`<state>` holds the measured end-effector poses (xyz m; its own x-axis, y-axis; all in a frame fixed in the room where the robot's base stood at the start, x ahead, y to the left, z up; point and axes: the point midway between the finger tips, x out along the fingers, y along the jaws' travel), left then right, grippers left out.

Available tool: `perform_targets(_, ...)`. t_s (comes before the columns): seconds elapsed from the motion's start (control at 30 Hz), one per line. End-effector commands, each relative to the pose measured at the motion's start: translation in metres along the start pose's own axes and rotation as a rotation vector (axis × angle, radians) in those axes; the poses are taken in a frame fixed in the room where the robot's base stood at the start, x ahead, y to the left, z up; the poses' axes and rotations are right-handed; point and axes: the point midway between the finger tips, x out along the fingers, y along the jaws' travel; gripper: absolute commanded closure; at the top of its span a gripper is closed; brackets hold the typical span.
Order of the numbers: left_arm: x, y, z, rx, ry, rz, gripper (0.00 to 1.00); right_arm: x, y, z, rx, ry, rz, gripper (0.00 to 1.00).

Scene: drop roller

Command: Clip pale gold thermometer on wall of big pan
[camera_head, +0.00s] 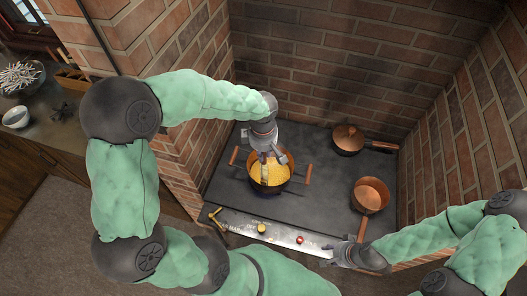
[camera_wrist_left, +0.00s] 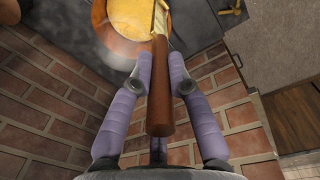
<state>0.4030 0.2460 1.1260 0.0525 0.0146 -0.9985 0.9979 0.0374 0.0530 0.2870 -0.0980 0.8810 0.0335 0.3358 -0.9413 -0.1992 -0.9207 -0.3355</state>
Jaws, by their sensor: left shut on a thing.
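The big pan (camera_head: 283,180), copper with two wooden side handles and yellow contents, stands on the dark stove. Part of its rim shows at the top of the left wrist view (camera_wrist_left: 125,46). Whether the clip touches the pan wall cannot be told. My right gripper (camera_head: 336,254) is by the stove's front edge, its fingers too small to read.
A smaller open copper pan (camera_head: 370,194) stands to the right, its handle toward the front. A lidded copper pan (camera_head: 349,138) is at the back. Brick walls (camera_head: 330,85) enclose the stove. The front panel (camera_head: 280,233) carries coloured knobs. A brass tap-like fitting (camera_head: 215,216) is at front left.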

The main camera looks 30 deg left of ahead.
Motion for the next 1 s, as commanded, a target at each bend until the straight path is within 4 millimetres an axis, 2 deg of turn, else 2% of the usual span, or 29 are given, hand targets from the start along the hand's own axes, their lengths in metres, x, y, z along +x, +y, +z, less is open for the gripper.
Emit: perform_targets(1.0, 0.0057, -0.0013, 0.0003, 0.0, 0.0, -0.001, 1.0, 0.0092, 0.0032, -0.0004, 0.0, 0.0, 0.0, 0.6)
